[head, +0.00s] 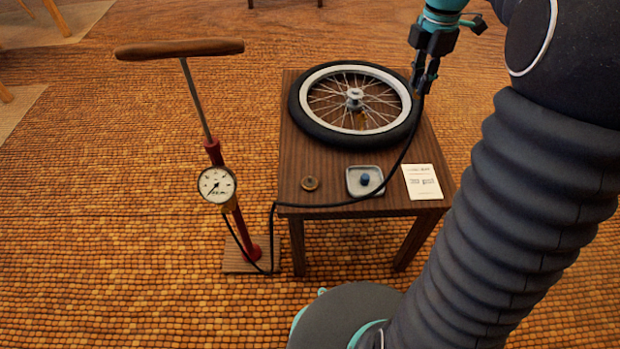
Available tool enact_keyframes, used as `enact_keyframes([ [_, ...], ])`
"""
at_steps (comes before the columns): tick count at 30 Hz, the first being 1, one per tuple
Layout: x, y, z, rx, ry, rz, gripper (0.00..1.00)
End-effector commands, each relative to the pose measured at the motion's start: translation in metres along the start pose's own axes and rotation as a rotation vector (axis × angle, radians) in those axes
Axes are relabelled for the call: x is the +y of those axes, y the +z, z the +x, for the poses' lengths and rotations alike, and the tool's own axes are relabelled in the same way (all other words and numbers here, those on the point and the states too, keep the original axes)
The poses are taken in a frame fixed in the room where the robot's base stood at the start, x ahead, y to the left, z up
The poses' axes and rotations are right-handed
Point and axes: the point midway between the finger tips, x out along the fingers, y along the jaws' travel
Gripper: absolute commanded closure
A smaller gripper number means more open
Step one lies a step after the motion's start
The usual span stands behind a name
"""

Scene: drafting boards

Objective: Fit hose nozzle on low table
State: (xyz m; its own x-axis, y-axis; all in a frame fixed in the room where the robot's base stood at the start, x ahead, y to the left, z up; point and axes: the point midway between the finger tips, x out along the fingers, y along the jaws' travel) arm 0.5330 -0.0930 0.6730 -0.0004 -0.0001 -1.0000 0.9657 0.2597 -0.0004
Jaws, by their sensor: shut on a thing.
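A black hose (352,201) runs from the foot of a red floor pump (214,152), across the front of the low table (330,163), and up to my gripper (423,82). My gripper is shut on the hose's nozzle end, in front of the wheel's right edge as seen from here. The nozzle itself is mostly hidden between the dark fingers. A spoked wheel (334,131) with a black tyre and white rim lies flat on the table. Its valve is too small to make out. I cannot tell whether the nozzle touches the wheel.
The pump's gauge (217,185) and wooden handle (180,49) stand left of the table.

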Motion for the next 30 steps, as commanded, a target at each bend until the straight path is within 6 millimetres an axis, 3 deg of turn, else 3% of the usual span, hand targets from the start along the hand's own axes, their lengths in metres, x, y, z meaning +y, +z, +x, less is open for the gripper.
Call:
enact_keyframes([
  [6, 0.000, 0.000, -0.015, 0.000, 0.000, 0.000, 1.00],
  [17, 0.000, -0.002, -0.014, 0.000, 0.001, -0.001, 1.00],
  [30, -0.004, -0.031, -0.015, -0.001, 0.001, -0.001, 1.00],
])
